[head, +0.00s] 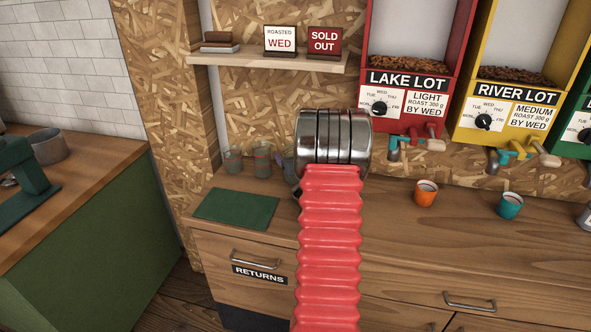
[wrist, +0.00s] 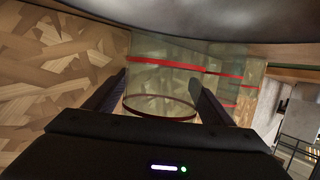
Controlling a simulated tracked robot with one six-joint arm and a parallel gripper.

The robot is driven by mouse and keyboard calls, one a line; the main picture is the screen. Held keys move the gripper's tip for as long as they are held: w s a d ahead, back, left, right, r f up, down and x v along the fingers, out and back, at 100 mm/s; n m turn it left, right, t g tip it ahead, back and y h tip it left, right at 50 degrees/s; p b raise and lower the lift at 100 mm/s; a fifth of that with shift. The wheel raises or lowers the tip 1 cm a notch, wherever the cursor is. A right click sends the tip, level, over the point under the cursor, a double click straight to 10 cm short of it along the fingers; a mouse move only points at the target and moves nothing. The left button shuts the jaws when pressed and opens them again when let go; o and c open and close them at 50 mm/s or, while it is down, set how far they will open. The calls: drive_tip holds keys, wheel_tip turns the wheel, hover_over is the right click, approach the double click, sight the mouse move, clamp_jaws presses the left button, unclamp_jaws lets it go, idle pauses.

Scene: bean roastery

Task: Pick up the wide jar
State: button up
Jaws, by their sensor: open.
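Two clear glass jars with red lines stand on the counter in the head view, a left jar (head: 233,162) and a right jar (head: 262,160) beside my arm's metal wrist. I cannot tell for certain which is the wide jar. In the wrist view, my gripper (wrist: 158,88) is open, with one dark finger on each side of a glass jar (wrist: 150,80) with a red band. Whether the fingers touch it is unclear. Another red-banded glass (wrist: 250,85) shows behind the right finger. In the head view my gripper is mostly hidden behind my wrist.
A green mat (head: 236,208) lies in front of the jars. An orange cup (head: 425,193) and a teal cup (head: 510,205) stand to the right, below the red dispenser (head: 408,80) and yellow dispenser (head: 505,90). A shelf (head: 265,55) hangs above the jars.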

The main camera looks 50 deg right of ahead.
drive_tip(key=shift+c, duration=0.4)
drive_tip(key=c, duration=0.8)
drive_tip(key=shift+r, duration=0.1)
drive_tip(key=shift+s+a+r, duration=0.1)
drive_tip(key=shift+a+r, duration=0.1)
drive_tip(key=shift+r, duration=0.2)
wheel_tip(320, 180, up, 6)
drive_tip(key=s+a, duration=0.2)
drive_tip(key=a, duration=0.4)
drive_tip(key=s+a, duration=0.3)
drive_tip(key=a, duration=0.3)
drive_tip(key=s+a, duration=0.2)
drive_tip(key=a, duration=0.4)
drive_tip(key=shift+s, duration=0.4)
